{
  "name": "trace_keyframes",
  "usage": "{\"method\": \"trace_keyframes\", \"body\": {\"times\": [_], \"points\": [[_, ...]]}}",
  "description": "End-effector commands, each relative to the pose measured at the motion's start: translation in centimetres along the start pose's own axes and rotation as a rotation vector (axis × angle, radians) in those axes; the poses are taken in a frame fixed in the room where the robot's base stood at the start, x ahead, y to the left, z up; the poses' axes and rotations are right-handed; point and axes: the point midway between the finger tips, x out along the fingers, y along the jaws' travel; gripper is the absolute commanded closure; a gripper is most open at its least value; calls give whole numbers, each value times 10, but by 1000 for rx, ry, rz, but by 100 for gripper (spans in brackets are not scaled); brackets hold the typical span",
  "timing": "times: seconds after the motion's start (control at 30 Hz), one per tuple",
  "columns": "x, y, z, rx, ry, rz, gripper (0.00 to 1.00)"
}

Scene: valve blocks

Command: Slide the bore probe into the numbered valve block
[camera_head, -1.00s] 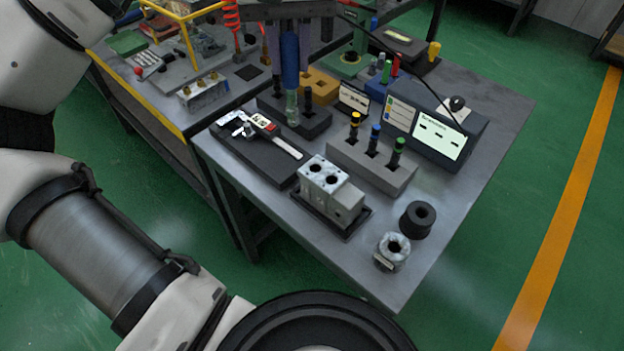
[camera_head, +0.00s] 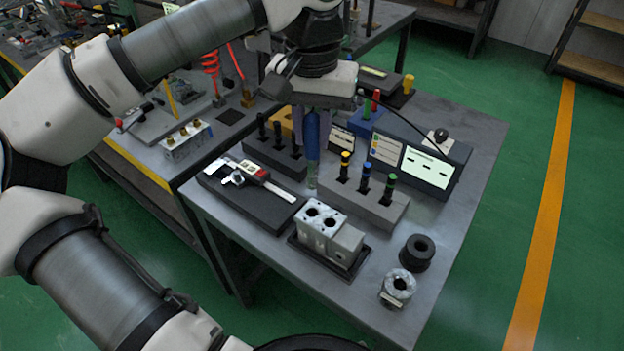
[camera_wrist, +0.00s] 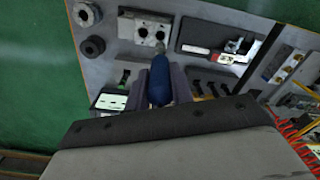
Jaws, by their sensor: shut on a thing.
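The bore probe (camera_head: 311,133) has a blue handle and a pale, clear-looking lower end, and points down. My gripper (camera_head: 311,145) is shut on its handle, with one finger on each side. The handle also shows between my fingers in the wrist view (camera_wrist: 160,82). The valve block (camera_head: 322,218) is a light metal block with two dark bores in its top, standing in a dark tray. It also shows in the wrist view (camera_wrist: 150,32). In the head view the probe's tip is up-picture of the block, apart from it. Any number on the block is too small to read.
A grey holder (camera_head: 375,208) with yellow, blue and green-topped plugs stands close right of the probe. A dark holder (camera_head: 272,158) and a caliper on a black pad (camera_head: 225,200) lie left. A black ring (camera_head: 416,252) and metal ring (camera_head: 398,287) sit near the front-right edge.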

Motion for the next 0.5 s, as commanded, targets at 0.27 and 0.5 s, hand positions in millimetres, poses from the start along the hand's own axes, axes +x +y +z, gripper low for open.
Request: {"method": "trace_keyframes", "body": {"times": [0.27, 0.5], "points": [[60, 0, 0, -1, -1, 1, 100], [78, 0, 0, -2, 0, 1, 100]]}}
